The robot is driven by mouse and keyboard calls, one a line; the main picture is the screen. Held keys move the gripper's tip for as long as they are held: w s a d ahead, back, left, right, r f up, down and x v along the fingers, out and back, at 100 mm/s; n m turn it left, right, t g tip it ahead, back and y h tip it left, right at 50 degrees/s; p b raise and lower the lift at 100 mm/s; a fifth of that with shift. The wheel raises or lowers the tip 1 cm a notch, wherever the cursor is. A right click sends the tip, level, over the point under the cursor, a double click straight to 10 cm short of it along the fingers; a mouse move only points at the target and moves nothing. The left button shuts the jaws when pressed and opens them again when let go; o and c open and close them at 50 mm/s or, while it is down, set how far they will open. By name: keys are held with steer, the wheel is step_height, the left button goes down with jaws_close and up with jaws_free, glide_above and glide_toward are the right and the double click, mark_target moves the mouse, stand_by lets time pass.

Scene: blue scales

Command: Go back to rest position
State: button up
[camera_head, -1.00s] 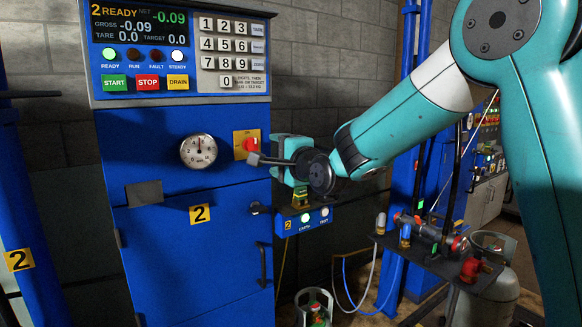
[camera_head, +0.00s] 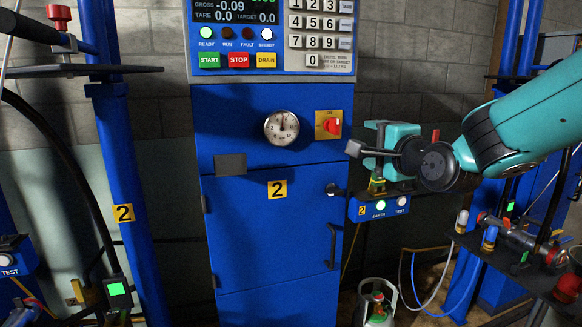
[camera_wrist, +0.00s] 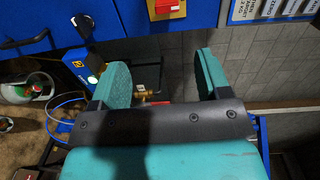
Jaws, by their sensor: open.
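My gripper (camera_head: 366,150) is in front of the right side of the blue cabinet (camera_head: 237,240), near the red switch on its yellow plate (camera_head: 329,125). In the wrist view my gripper (camera_wrist: 158,76) shows two teal fingers spread wide apart with nothing between them. The red switch also shows in the wrist view (camera_wrist: 166,7), beyond the fingertips and apart from them. In the head view my arm (camera_head: 530,115) reaches in from the right edge.
A blue box with lit buttons (camera_head: 380,207) sits just below my gripper. A shelf with valves (camera_head: 515,262) is at the right. A gas cylinder (camera_head: 378,305) stands on the floor. Blue posts (camera_head: 130,170) flank the cabinet.

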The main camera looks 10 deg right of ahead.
steer(key=s+a+f+n+g+y+p, duration=0.1)
steer(key=s+a+n+g+p, duration=0.15)
steer(key=s+n+g, duration=0.35)
steer(key=s+a+f+n+g+p, duration=0.15)
steer(key=s+a+n, duration=0.25)
steer(key=s, duration=0.4)
steer(key=s+a+f+n+g+y+p, duration=0.1)
steer(key=s+a+f+n+g, duration=0.15)
steer(key=s+n+g, duration=0.35)
steer(key=s+n+g+h+p, duration=0.1)
steer(key=s+n, duration=0.5)
steer(key=s, duration=0.7)
steer(key=g+p, duration=0.1)
steer(key=g, duration=0.1)
steer(key=shift+d+g, duration=0.35)
steer(key=shift+d, duration=0.05)
steer(key=shift+w, duration=0.1)
steer(key=shift+c, duration=0.4)
